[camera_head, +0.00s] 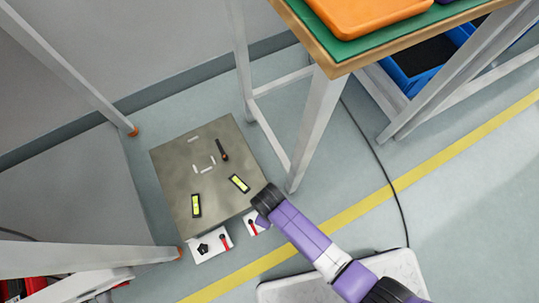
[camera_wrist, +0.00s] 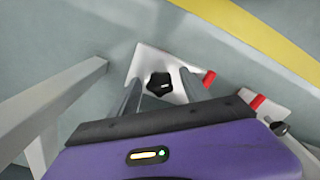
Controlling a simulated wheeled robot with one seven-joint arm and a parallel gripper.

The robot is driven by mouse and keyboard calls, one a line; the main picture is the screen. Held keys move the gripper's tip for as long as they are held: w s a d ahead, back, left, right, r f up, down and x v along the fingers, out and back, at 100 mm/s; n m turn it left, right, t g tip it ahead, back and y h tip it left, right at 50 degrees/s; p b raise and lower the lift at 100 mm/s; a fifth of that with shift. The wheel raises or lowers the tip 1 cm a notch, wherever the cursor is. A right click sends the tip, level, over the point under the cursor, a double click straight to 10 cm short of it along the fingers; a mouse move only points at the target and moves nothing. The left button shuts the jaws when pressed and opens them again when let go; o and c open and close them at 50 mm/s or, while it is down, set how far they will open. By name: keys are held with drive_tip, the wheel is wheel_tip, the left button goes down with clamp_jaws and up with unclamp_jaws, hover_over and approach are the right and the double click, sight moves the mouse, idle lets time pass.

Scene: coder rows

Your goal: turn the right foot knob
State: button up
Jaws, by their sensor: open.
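The right foot is a white plate (camera_head: 250,225) at the front right of a grey metal box (camera_head: 190,165). In the head view my arm partly covers it and its knob is hidden. In the wrist view the right foot knob (camera_wrist: 159,84) is black and lobed, on its white plate (camera_wrist: 150,60) with a red tab (camera_wrist: 209,77). My gripper (camera_wrist: 160,77) is open, its two fingers either side of the knob in the picture, with a gap at each side. I cannot tell its height above the knob. The gripper's fingertips are hidden in the head view.
The left foot plate (camera_head: 212,246) has a black knob (camera_head: 203,249) and red tab (camera_head: 226,240); it also shows right in the wrist view (camera_wrist: 262,103). A table leg (camera_head: 313,130) stands close right of the box. A cable (camera_head: 385,172) crosses the floor.

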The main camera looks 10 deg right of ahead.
drive_tip(key=shift+f, duration=0.25)
clamp_jaws()
drive_tip(key=shift+r+n+p, duration=0.15)
drive_tip(key=shift+n+p, duration=0.15)
drive_tip(key=shift+p, duration=0.05)
drive_tip(key=shift+n+p, duration=0.45)
drive_tip(key=shift+n, duration=0.05)
drive_tip(key=n+p, duration=0.1)
drive_tip(key=n, duration=0.1)
drive_tip(key=shift+n+p, duration=0.3)
drive_tip(key=shift+p, duration=0.1)
drive_tip(key=n+p, duration=0.2)
drive_tip(key=n, duration=0.3)
drive_tip(key=shift+n, duration=0.4)
drive_tip(key=shift+p, duration=0.3)
